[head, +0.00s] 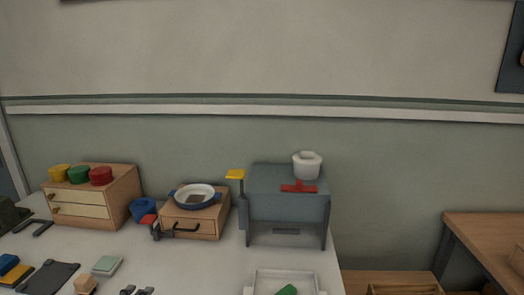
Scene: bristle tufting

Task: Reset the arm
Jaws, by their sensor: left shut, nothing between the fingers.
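My left gripper (137,291) shows only as dark tips at the bottom edge of the head view, left of the middle. It is shut with nothing in it; the rest of it is cut off by the frame. It is over the near part of the white table (190,272), apart from the objects around it. My right gripper is not in view.
A drawer box (122,193) with yellow, green and red lids stands at left. A small wooden box (190,220) holds a blue-rimmed pan (184,202). A grey stand (275,215) carries a white pot (307,170). A white tray (254,281) lies in front.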

